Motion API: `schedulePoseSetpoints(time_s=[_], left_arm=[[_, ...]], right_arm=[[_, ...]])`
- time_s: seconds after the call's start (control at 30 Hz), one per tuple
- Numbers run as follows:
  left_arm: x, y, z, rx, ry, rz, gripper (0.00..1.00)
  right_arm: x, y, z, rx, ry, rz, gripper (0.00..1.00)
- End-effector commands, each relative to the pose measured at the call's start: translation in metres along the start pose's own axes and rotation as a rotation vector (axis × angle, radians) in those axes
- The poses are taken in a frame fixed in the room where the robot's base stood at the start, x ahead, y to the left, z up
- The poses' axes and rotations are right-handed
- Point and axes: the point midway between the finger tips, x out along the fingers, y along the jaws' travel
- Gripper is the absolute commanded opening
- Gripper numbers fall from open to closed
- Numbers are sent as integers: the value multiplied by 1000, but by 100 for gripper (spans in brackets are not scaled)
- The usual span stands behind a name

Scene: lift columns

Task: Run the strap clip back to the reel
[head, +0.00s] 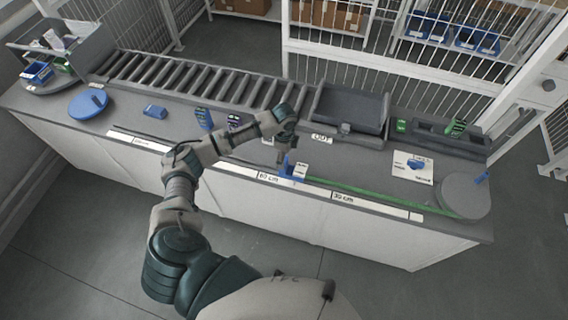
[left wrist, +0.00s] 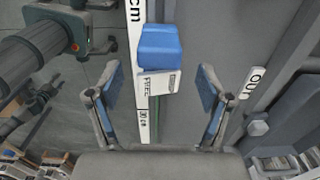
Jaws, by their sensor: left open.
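The strap clip (head: 291,168) is a blue block on a white labelled body, at the front edge of the bench. It also shows in the left wrist view (left wrist: 160,48), ahead of and between my fingers. A green strap (head: 375,192) runs along the bench's front edge from beside the clip toward a grey round disc (head: 465,197) at the right end. I cannot tell for certain which part is the reel. My left gripper (head: 285,157) is over the clip; in the left wrist view (left wrist: 160,88) its fingers are open and apart from it. My right gripper is not in view.
A roller conveyor (head: 190,80) and a dark tray (head: 348,108) stand behind the clip. A white card (head: 405,176) with a blue piece lies to the right. A blue disc (head: 88,104) and small blue block (head: 155,111) are at left. A ruled strip (head: 343,197) marks the front edge.

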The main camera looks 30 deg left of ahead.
Motion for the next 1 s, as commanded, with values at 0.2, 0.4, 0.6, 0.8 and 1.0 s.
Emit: schedulePoseSetpoints(time_s=[0.2,0.4,0.6,0.8,1.0], left_arm=[[44,1,2,-1,0,4,79],[63,0,2,-1,1,1,79],[67,0,2,-1,0,0,79],[66,0,1,0,0,0,59],[66,0,1,0,1,0,9]], right_arm=[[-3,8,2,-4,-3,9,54],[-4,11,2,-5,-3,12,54],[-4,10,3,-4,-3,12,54],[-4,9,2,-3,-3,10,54],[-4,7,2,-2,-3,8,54]])
